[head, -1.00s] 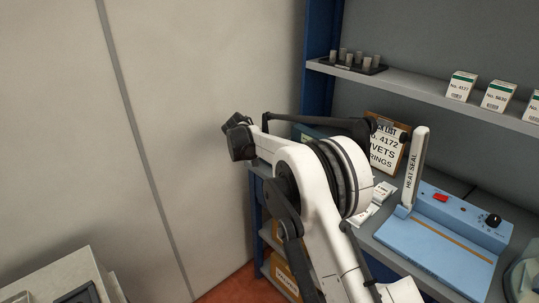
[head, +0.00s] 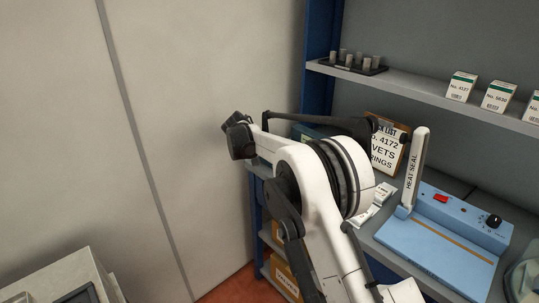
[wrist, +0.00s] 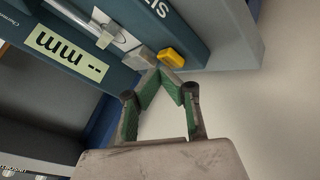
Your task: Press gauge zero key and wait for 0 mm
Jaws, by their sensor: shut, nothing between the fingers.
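The gauge (wrist: 190,20) is a dark blue-grey body seen upside down at the top of the wrist view. Its pale display (wrist: 68,53) shows dashes and "mm", with no number that I can read. A yellow key (wrist: 172,58) sits on the gauge's edge. My gripper (wrist: 158,72) has green-padded fingers that meet at the tips, shut and empty. The tips are right by the yellow key; I cannot tell whether they touch it. In the head view my arm hides the gripper and most of the shelf spot there.
A blue heat sealer (head: 435,245) with an upright arm stands on the shelf at right. A pick list board (head: 388,150) leans behind my arm. Small boxes (head: 461,86) and a tray of grey cylinders (head: 347,66) are on the upper shelf. A plain wall (head: 200,100) fills the left.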

